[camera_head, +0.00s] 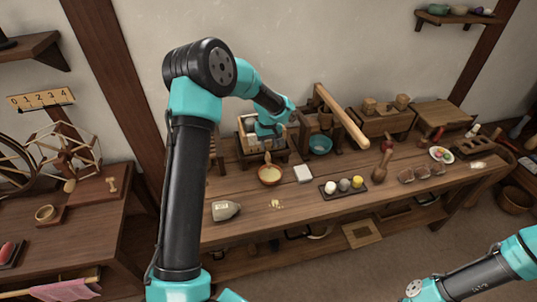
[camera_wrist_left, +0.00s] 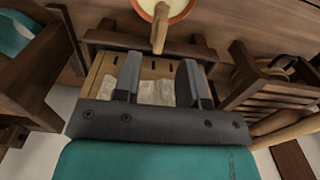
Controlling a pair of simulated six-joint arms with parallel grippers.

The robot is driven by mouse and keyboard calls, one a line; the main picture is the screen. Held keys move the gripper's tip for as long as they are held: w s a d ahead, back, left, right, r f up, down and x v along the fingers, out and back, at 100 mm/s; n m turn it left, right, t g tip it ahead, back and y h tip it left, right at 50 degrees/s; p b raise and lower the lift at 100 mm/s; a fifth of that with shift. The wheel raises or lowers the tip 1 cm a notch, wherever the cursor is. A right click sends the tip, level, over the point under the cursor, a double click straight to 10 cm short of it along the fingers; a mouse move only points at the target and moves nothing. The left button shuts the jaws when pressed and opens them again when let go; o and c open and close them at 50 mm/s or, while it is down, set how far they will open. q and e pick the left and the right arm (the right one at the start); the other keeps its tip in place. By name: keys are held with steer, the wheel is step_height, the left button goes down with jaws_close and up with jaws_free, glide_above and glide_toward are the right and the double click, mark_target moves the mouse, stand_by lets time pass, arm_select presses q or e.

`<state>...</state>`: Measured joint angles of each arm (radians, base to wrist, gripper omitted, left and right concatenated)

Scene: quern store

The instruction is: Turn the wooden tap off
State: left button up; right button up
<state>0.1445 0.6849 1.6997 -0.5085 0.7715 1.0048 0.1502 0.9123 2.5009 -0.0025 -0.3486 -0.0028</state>
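My left gripper (camera_head: 268,140) is over a wooden box (camera_head: 243,124) at the back left of the bench. In the left wrist view its fingers (camera_wrist_left: 158,88) are apart, with pale crumpled material (camera_wrist_left: 155,92) showing between and below them. In front of the box stands a bowl of cream-coloured contents (camera_head: 270,175). A light wooden handle (camera_wrist_left: 160,30) reaches from the box side over this bowl, ahead of the fingers and apart from them. I cannot tell whether it is the tap or a spoon. No other tap is clear. My right gripper is out of view.
A press-like frame with a long wooden beam (camera_head: 343,117) stands right of the gripper, with a teal bowl (camera_head: 320,144) below. The front left bench top is mostly clear.

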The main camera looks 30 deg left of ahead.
mark_target(268, 154)
arm_select(q)
step_height(268, 154, down, 6)
stand_by(0.5)
jaws_close()
